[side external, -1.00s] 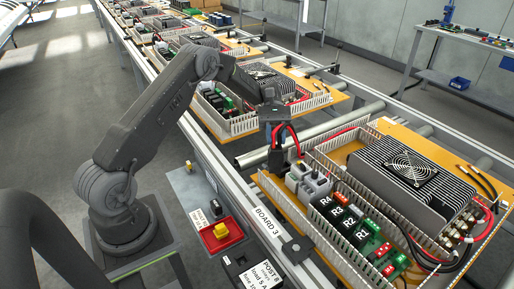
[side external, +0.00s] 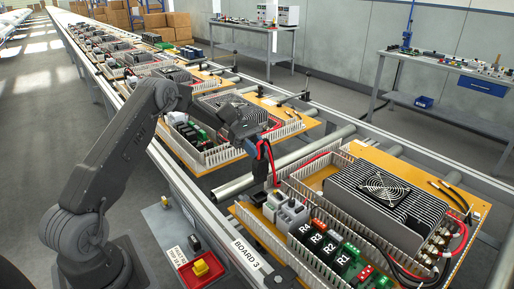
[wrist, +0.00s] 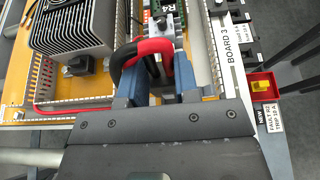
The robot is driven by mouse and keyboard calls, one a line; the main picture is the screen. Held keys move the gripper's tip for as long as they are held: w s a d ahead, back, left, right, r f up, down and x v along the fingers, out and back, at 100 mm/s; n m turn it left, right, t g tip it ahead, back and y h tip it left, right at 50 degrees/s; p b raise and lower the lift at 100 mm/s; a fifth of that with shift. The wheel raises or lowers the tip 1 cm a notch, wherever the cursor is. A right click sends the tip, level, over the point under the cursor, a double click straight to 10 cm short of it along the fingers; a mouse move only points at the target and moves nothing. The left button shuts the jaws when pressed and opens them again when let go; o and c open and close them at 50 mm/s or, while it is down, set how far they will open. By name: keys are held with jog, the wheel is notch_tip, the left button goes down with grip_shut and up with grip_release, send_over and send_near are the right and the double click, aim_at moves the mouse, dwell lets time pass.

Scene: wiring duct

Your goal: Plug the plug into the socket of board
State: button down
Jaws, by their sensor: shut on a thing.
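My gripper (side external: 262,158) is tilted and shut above the near left corner of the board (side external: 376,160) marked BOARD 3. The plug (side external: 259,169) is a dark piece between its fingers, with red and black cables looping out. In the wrist view the cables (wrist: 142,48) arch between the blue fingers (wrist: 158,88); the plug body there is mostly hidden. The plug appears above a small dark block (side external: 258,197) beside grey terminal blocks (side external: 291,213). This block may be the socket; its opening is not clear.
White slotted ducts (side external: 330,268) border the board. A large finned heatsink unit (side external: 390,195) with a fan and labelled relays (side external: 325,245) stand on it. Another populated board (side external: 200,165) lies farther along the conveyor. A red and yellow switch (side external: 201,268) sits beside the rail.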

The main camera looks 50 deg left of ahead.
aim_at(256, 169)
jog(key=shift+f, duration=4.05)
jog(key=c, duration=0.8)
grip_release()
jog(key=shift+a, duration=0.1)
jog(key=v, duration=1.3)
jog(key=shift+a+r, duration=0.15)
jog(key=shift+a, duration=0.05)
